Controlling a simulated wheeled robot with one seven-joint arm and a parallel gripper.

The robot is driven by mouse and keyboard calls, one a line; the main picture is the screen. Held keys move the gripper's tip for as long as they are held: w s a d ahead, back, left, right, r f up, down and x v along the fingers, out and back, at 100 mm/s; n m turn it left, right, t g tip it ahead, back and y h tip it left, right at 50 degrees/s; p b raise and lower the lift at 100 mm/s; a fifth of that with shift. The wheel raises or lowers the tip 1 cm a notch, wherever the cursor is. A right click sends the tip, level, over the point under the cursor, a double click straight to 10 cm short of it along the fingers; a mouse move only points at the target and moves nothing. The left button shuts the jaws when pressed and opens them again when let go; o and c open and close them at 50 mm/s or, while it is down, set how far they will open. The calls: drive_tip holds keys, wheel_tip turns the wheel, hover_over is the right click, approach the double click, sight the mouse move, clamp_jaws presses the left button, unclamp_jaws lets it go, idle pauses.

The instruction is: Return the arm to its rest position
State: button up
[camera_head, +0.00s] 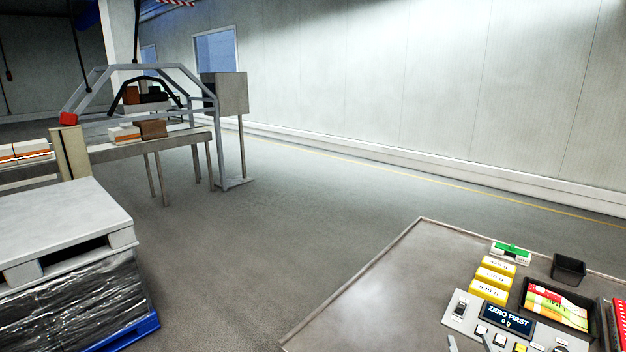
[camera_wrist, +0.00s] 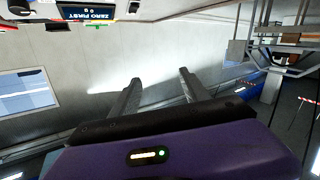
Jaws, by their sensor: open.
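My gripper (camera_wrist: 160,80) shows in the wrist view with its two dark fingers apart and nothing between them. Beyond the fingers are a pale wall and the hall. The purple wrist housing fills the bottom of that view. In the head view, two small grey tips at the bottom edge, in front of the scale, may be my fingers; the rest of the arm is out of that view.
A pallet stack (camera_head: 65,230) and conveyor (camera_head: 150,146) stand left. Floor between is clear.

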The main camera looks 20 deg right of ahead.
drive_tip(key=s+a+r+n+y, duration=0.1)
drive_tip(key=s+a+n+y, duration=0.3)
drive_tip(key=s+a, duration=2.3)
drive_tip(key=s+y, duration=0.2)
drive_tip(key=y, duration=0.3)
drive_tip(key=shift+s+a+r, duration=0.2)
drive_tip(key=shift+s+a, duration=0.1)
drive_tip(key=shift+a, duration=0.1)
